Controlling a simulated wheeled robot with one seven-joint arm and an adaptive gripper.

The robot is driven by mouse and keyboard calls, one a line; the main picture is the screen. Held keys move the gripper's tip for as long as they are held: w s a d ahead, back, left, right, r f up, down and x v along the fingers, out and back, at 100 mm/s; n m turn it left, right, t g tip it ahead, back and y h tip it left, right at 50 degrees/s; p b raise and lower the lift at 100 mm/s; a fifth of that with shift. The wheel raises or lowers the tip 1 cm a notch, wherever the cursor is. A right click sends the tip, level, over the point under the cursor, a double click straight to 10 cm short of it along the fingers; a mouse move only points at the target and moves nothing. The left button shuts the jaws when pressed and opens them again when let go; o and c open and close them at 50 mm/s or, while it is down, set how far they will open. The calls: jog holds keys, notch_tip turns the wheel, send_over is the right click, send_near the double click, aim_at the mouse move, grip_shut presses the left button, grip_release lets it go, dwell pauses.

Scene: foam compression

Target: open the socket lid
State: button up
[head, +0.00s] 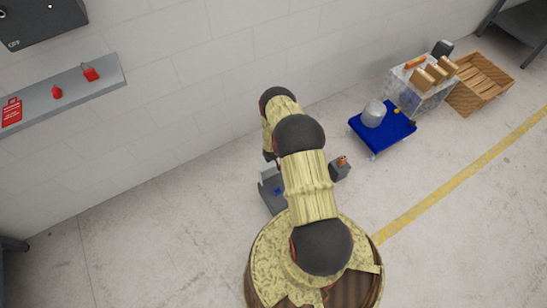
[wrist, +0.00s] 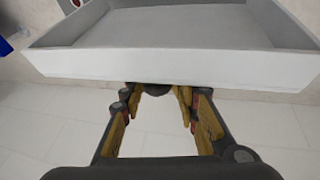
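I cannot clearly make out a socket or its lid in either view. In the wrist view a pale grey, shallow, open-topped tray-like box (wrist: 170,65) spans the upper half, its near wall just beyond my fingertips. My gripper (wrist: 158,97) is open, its two yellow-and-black fingers spread apart with nothing seen between them. A dark rounded piece (wrist: 156,89) shows under the box's near edge between the fingertips; I cannot tell what it is. In the head view my arm hides my gripper. A grey unit with a blue spot (head: 270,192) stands partly hidden behind my arm.
A small dark box with an orange top (head: 340,168) stands right of my arm. A blue cart (head: 383,131), a marble-like block (head: 405,92) and a wooden crate (head: 482,82) are at the right. A grey wall shelf (head: 70,92) holds red items at the left.

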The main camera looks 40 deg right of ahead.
jog(key=shift+o, duration=1.3)
jog(key=shift+s, duration=0.2)
jog(key=v, duration=1.2)
jog(key=shift+d, duration=0.1)
jog(key=shift+w+f, duration=0.1)
